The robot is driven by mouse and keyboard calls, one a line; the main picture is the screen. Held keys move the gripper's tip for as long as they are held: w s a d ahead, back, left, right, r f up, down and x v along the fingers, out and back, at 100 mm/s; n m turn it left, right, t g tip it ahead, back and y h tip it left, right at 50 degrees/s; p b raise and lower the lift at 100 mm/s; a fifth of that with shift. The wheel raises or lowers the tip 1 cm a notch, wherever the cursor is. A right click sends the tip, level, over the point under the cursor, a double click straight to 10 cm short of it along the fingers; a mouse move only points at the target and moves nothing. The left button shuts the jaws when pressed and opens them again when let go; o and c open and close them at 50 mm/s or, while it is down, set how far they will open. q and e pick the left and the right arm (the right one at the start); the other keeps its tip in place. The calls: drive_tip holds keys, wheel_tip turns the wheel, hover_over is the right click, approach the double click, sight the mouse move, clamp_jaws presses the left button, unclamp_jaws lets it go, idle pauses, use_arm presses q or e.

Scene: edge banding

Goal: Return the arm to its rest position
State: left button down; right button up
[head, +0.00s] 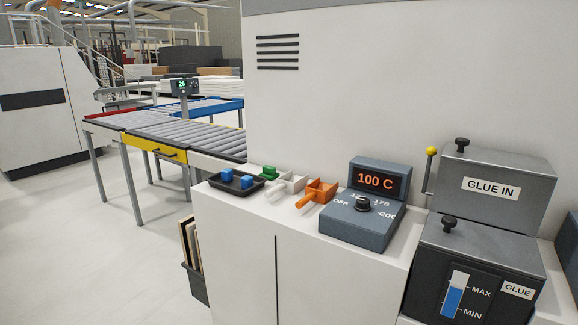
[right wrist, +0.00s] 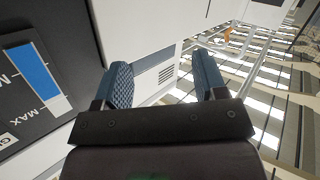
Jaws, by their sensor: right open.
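My right gripper (right wrist: 160,85) shows in the right wrist view with its two blue ridged fingers apart and nothing between them. The white machine side with a vent (right wrist: 166,74) is beyond the fingers. The glue level gauge (right wrist: 36,75) is close on the left of that view. Neither of my grippers shows in the head view, and my left gripper is in neither view.
In the head view, a white cabinet (head: 240,235) carries a black tray with blue blocks (head: 237,181), an orange scoop (head: 318,192) and a heater control reading 100 C (head: 366,221). The glue tank (head: 490,185) stands right. A roller conveyor (head: 185,134) is behind left.

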drive_tip(key=s+d+f+m+g+h, duration=0.1)
drive_tip(key=s+d+f+m+g, duration=0.1)
drive_tip(key=s+f, duration=0.5)
drive_tip(key=s+d+f+m+g+h, duration=0.2)
drive_tip(key=s+d+f, duration=0.2)
drive_tip(key=s, duration=0.9)
wheel_tip(320, 180, down, 3)
drive_tip(key=shift+s+d+f, duration=0.1)
drive_tip(key=shift+s+d, duration=0.25)
drive_tip(key=shift+s, duration=0.05)
